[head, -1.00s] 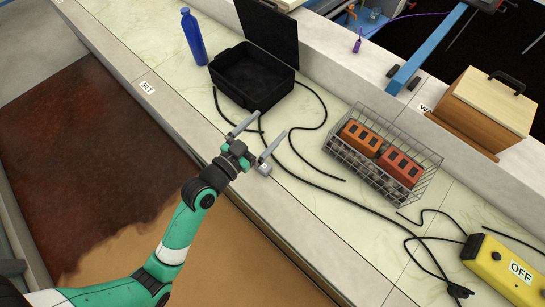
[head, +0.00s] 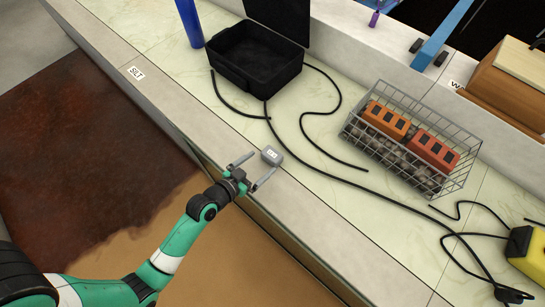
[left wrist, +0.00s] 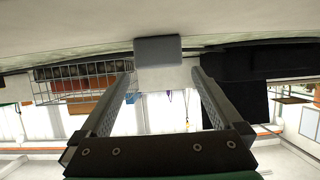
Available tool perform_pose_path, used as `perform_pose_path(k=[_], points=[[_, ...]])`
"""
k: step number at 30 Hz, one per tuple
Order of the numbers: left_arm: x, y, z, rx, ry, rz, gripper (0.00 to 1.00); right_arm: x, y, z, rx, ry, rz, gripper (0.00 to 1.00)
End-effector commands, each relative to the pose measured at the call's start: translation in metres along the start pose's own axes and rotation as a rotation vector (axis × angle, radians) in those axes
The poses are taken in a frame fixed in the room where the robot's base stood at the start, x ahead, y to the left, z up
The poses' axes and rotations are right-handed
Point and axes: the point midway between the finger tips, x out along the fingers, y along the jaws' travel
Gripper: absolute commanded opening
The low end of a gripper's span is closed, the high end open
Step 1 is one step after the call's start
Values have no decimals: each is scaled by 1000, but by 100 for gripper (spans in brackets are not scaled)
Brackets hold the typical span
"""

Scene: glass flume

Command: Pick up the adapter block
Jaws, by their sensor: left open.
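The adapter block is a small light grey block (head: 272,155) with a pale label on top. It sits on the stone ledge in front of the black case. My left gripper (head: 263,162) is open, its two fingers pointing at the block from the near side, with the tips close to its near edge. In the left wrist view the grey block (left wrist: 158,50) shows just beyond and between the open fingertips (left wrist: 163,72). The gap between the fingers is empty, and I cannot tell whether a tip touches the block. My right gripper is not in view.
An open black case (head: 255,68) and a blue bottle (head: 189,22) stand behind. A wire basket (head: 412,150) holds orange-red bricks. Black cables (head: 365,188) run across the counter. A yellow box (head: 527,252) lies at right. The flume opening (head: 150,235) is on the near side.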

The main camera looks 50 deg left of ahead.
Motion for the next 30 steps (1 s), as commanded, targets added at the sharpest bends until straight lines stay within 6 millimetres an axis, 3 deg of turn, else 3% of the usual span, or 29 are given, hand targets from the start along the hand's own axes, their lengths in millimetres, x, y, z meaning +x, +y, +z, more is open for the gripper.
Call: perform_pose_path(k=[3, 10, 18, 25, 26, 30], points=[[16, 0, 1, 1, 1, 0, 100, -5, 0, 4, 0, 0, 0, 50], [27, 1, 0, 2, 2, 0, 100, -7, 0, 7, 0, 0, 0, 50], [68, 3, -2, 1, 1, 0, 100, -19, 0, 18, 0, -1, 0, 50], [70, 3, -4, 1, 0, 0, 100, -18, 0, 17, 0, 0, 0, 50], [70, 3, -4, 1, 0, 0, 98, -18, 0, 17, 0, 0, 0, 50], [70, 3, -3, 1, 0, 0, 73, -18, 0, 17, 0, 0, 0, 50]])
